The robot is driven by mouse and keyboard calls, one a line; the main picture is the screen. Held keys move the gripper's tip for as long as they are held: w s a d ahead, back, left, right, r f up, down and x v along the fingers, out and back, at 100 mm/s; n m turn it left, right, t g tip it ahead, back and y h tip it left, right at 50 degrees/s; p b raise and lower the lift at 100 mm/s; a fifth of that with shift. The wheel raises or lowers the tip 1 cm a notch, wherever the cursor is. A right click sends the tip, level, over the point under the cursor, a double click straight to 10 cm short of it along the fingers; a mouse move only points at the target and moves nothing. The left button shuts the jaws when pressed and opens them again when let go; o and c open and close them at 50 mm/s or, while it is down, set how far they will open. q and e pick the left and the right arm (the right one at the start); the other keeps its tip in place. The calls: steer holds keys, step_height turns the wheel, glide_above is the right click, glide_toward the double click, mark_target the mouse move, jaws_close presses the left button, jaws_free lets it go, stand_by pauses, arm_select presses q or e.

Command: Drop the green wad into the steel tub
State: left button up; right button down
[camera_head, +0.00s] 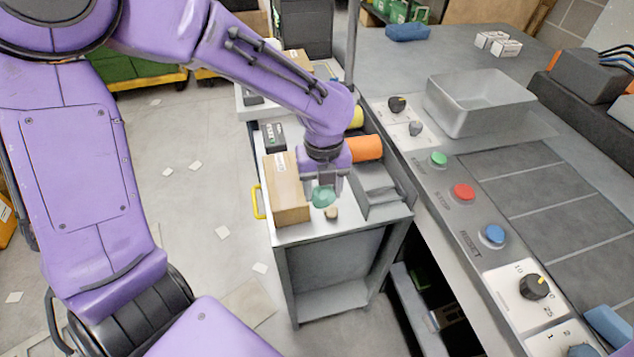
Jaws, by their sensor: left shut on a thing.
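The green wad (323,196) is a small crumpled lump between the fingers of my left gripper (324,188). The gripper points down and is shut on it, above the front part of the small cart's top. The steel tub (478,104) is an open grey rectangular container on the workbench to the right and farther back. The tub's visible inside looks empty. My left gripper is apart from the tub, to its left and nearer to me. My right gripper is not in view.
A cardboard box (285,190) stands left of the gripper on the cart (295,236). An orange cylinder (366,148) and a small tan piece (331,213) are close by. Knobs and a red button (463,192) line the bench panel. A thin post rises behind the arm.

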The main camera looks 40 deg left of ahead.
arm_select(q)
steer(key=w+a+f, duration=0.1)
steer(key=w+f, duration=0.1)
steer(key=w+a+f, duration=0.2)
steer(key=w, duration=0.1)
steer(key=w+a+f, duration=0.1)
steer(key=w+f, duration=0.1)
steer(key=f, duration=0.1)
steer(key=shift+w+a+p, duration=0.25)
steer(key=shift+w+p, duration=0.15)
steer(key=f, duration=0.4)
steer(key=shift+w+a, duration=0.15)
steer(key=shift+w, duration=0.15)
steer(key=shift+r, duration=0.1)
steer(key=shift+s, duration=0.1)
steer(key=o, duration=0.7)
